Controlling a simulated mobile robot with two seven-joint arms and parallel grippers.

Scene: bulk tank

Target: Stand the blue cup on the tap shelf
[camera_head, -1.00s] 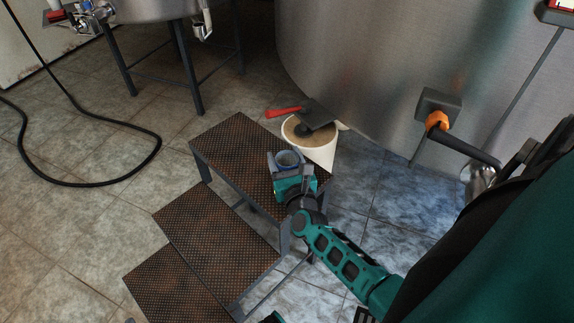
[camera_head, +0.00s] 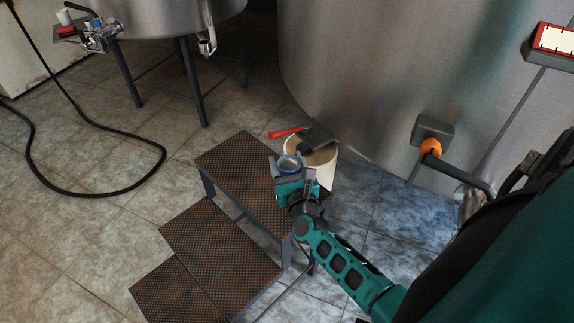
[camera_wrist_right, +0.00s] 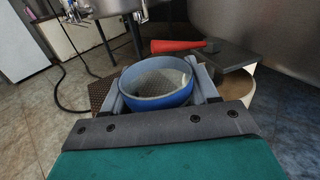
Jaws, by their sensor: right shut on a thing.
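The blue cup (camera_head: 289,162) is held upright between the fingers of my right gripper (camera_head: 287,170), above the top step of the metal steps in the head view. In the right wrist view the cup (camera_wrist_right: 155,82) shows its open top, with a finger on each side of it. The inside looks pale and patterned. A small red shelf (camera_head: 70,32) with a white item (camera_head: 65,17) on it sits by the tap fittings (camera_head: 100,36) of the far tank, at the upper left; I take it for the tap shelf. My left gripper is not seen.
Rusty metal steps (camera_head: 240,155) stand below the gripper. A pale bucket (camera_head: 325,172) with a dark-headed, red-handled tool (camera_head: 287,132) on it stands just behind. A large steel tank (camera_head: 370,75) fills the right. A black hose (camera_head: 100,193) lies on the left floor.

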